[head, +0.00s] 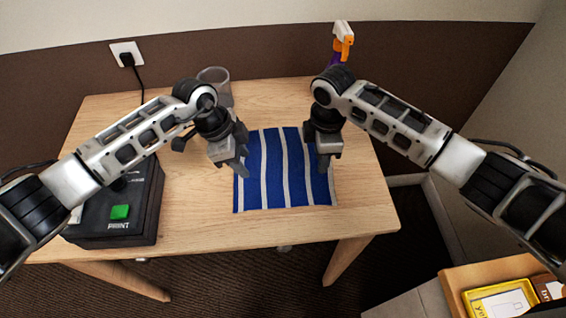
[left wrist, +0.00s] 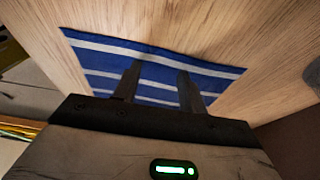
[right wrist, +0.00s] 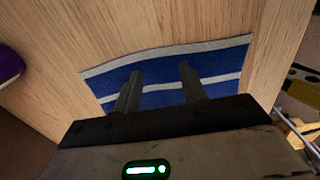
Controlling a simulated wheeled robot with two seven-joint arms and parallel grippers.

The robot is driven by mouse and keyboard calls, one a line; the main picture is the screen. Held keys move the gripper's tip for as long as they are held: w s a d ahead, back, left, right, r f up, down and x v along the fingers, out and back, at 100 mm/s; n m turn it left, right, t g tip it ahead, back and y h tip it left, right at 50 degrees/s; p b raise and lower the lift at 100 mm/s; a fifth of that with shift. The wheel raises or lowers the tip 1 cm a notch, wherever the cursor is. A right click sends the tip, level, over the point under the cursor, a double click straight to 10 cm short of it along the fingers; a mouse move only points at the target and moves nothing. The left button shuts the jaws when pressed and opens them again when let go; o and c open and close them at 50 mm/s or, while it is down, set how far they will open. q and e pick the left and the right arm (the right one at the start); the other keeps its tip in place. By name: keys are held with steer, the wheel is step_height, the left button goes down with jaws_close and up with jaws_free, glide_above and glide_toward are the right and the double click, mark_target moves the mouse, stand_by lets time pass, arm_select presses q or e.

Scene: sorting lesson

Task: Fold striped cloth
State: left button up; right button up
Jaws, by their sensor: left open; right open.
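The striped cloth (head: 272,187), blue with white stripes, lies flat and spread out on the wooden table. It also shows in the left wrist view (left wrist: 155,72) and the right wrist view (right wrist: 215,67). My left gripper (head: 240,172) is open and empty above the left part of the cloth; its fingers (left wrist: 158,82) overlap the cloth in its wrist view. My right gripper (head: 323,162) is open and empty above the cloth's right side; its fingers (right wrist: 160,85) overlap the cloth in its wrist view. The grippers hide parts of the cloth's upper left and right edges.
A black box with a green button (head: 120,212) stands at the table's left. An orange, white and purple object (head: 343,42) is at the back. The wooden table (head: 215,232) is bare in front of the cloth.

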arm_select(q)
steer(key=shift+f, duration=0.2)
arm_select(e)
steer(key=shift+f, duration=0.15)
steer(key=shift+f, duration=0.1)
arm_select(q)
jaws_close()
arm_select(e)
jaws_close()
